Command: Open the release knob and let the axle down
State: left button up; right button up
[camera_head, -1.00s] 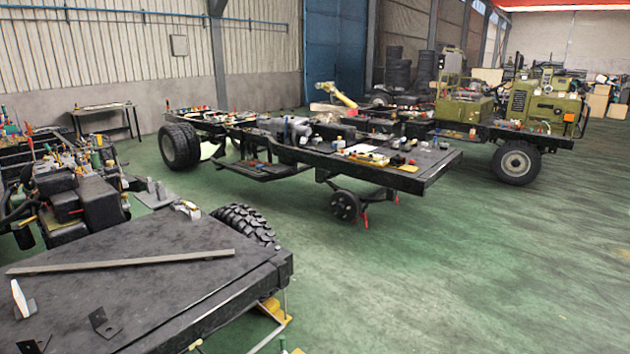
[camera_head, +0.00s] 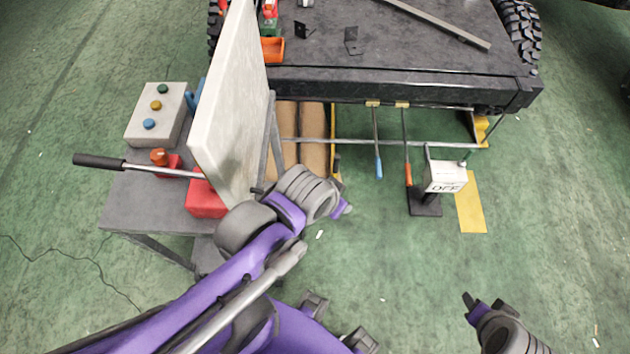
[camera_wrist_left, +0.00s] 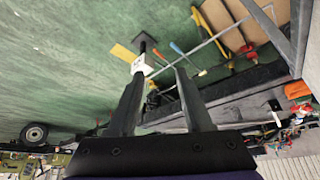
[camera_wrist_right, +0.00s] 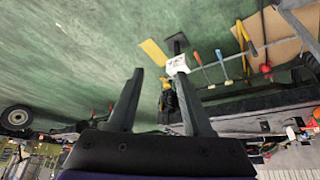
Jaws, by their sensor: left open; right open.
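A red hand-pump-like unit (camera_head: 206,200) stands on a grey bench, with an orange-red knob (camera_head: 159,156) beside it and a long lever with a black grip (camera_head: 98,161). A white panel hides part of this unit. I cannot tell for sure which part is the release knob. The axle is not clearly seen under the black chassis (camera_head: 400,85). My left gripper, near the panel's lower right, is mostly hidden in the head view; its fingers are open and empty in the left wrist view (camera_wrist_left: 158,78). My right gripper (camera_head: 484,301) is open and empty over bare floor at lower right.
The tilted white panel (camera_head: 232,110) rises from the grey bench (camera_head: 135,205), where a button box (camera_head: 157,115) also stands. A white OFF box (camera_head: 446,177) stands on a black post. Blue (camera_head: 378,165) and orange (camera_head: 408,172) handles hang before the chassis. Floor at right is clear.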

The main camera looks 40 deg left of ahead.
aim_at(159, 156)
jog(key=l+u, duration=0.15)
jog(key=u, duration=0.3)
jog(key=k+l+u, duration=0.1)
jog(key=u, duration=0.3)
jog(key=l+u, duration=0.1)
jog(key=u, duration=1.55)
jog(key=k+j, duration=0.05)
jog(key=j, duration=0.05)
